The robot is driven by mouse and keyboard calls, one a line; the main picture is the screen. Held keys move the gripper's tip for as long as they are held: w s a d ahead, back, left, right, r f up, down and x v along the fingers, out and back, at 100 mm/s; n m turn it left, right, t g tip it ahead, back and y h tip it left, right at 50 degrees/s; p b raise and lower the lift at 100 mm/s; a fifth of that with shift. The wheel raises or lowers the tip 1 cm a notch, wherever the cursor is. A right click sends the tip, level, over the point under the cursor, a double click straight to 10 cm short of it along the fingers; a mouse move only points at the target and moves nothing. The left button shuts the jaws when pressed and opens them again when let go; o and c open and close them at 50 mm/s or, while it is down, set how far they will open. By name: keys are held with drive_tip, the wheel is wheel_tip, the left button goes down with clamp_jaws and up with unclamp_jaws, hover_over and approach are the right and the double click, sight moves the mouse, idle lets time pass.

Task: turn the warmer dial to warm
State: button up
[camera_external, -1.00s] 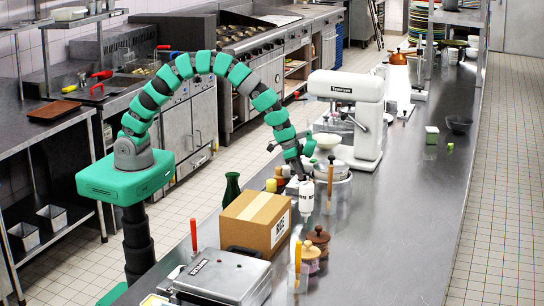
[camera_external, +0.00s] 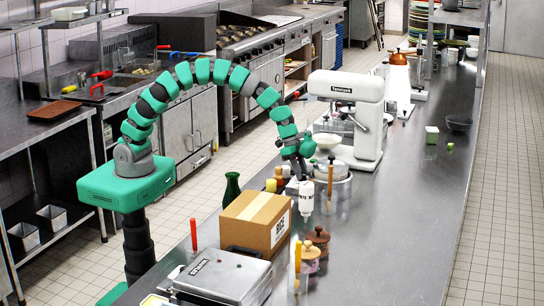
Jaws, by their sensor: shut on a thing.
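Whether the round unit is the warmer is not clear from this view.
A cardboard box (camera_external: 254,219) stands left of my gripper, with a green bottle (camera_external: 231,189) behind it. Brown-lidded jars (camera_external: 318,238) stand in front. A silver hinged appliance (camera_external: 222,278) is nearer the camera. A white mixer (camera_external: 365,120) stands behind.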

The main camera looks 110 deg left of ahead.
drive_tip(key=o, duration=0.7)
drive_tip(key=shift+r, duration=0.1)
drive_tip(key=b+v, duration=0.1)
drive_tip(key=v, duration=1.2)
drive_tip(key=shift+s+r, duration=0.15)
drive_tip(key=shift+r, duration=0.05)
